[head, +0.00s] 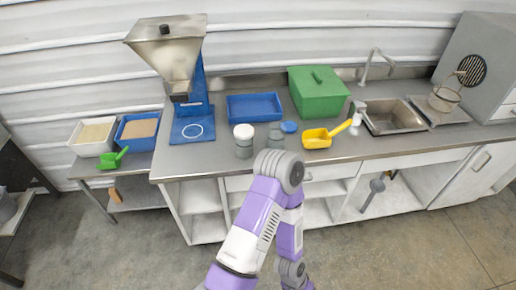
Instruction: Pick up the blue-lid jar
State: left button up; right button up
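A round blue lid (289,127) shows on the steel counter, right of a grey-blue jar (275,136). I cannot tell whether the lid sits on a jar or lies flat. Neither gripper shows.
A blue tray (254,107) and green lidded box (318,93) stand behind the jars. A yellow scoop (318,138) and white spray bottle (357,113) are to the right, before the sink (395,117). A hopper (170,52) on a blue stand is left.

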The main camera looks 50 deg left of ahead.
aim_at(276, 130)
jog(key=u, duration=1.6)
